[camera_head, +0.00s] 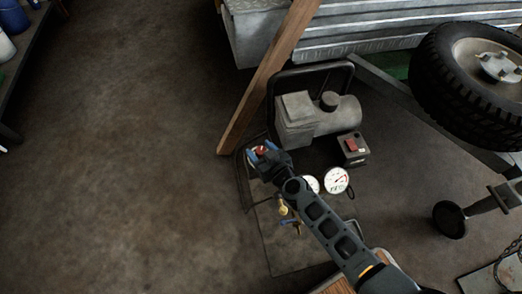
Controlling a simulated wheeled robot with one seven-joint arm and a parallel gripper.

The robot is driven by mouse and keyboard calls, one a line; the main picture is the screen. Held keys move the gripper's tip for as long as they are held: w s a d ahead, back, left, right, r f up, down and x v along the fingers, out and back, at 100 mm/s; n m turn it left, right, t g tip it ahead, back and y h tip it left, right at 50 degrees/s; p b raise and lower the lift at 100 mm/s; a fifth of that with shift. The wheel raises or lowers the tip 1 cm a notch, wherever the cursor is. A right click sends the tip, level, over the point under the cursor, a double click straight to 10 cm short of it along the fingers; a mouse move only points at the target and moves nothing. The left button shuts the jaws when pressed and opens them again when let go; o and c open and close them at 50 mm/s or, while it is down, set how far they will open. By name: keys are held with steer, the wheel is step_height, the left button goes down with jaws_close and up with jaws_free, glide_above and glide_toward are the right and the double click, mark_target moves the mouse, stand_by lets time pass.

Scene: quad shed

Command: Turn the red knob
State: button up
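The red knob (262,150) shows as a small red patch at the end of my arm, by the left side of the grey compressor. My gripper (261,152) is over it, with its blue-tipped fingers apart and the red patch between them. Whether the fingers touch the knob is too small to tell. The gripper body hides what lies below and behind the knob.
The compressor (300,119) has a black frame, a box with a red switch (351,145) and a round white gauge (337,180). A wheel (462,90) is at right. The floor (120,180) at left is clear.

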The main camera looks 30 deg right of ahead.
steer(key=c, duration=0.9)
steer(key=shift+o, duration=0.2)
